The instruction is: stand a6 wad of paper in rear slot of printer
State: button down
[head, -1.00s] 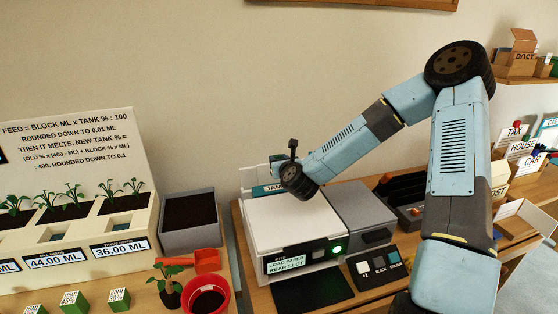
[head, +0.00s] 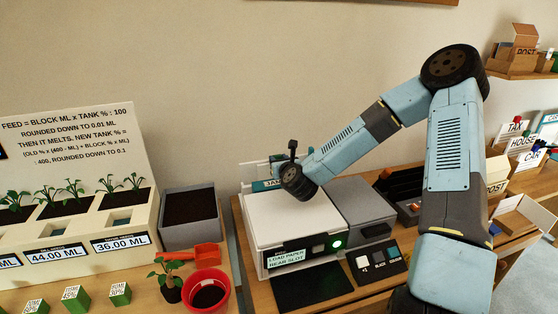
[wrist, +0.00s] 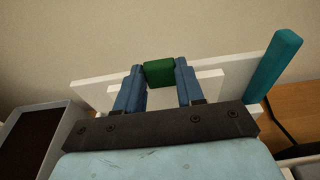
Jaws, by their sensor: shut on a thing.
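The white printer (head: 290,215) stands on the wooden bench, with a lit green button and a sign reading "LOAD PAPER REAR SLOT" on its front. My gripper (wrist: 160,76) is over the printer's rear; its fingertips are hidden in the head view. In the wrist view its two blue fingers are shut on a green block (wrist: 158,72). A small white panel (wrist: 208,86) lies just beyond the fingers, in front of a longer white board; it may be the wad of paper, but I cannot tell whether it is joined to the block. The slot's opening is hidden.
A teal post (wrist: 274,68) rises at the white board's right end. A grey unit (head: 358,210) adjoins the printer on the right. A dark soil box (head: 190,215) stands to its left, with a red pot (head: 208,293) in front. The wall behind is bare.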

jog(key=shift+f, duration=0.7)
jog(key=c, duration=0.6)
grip_release()
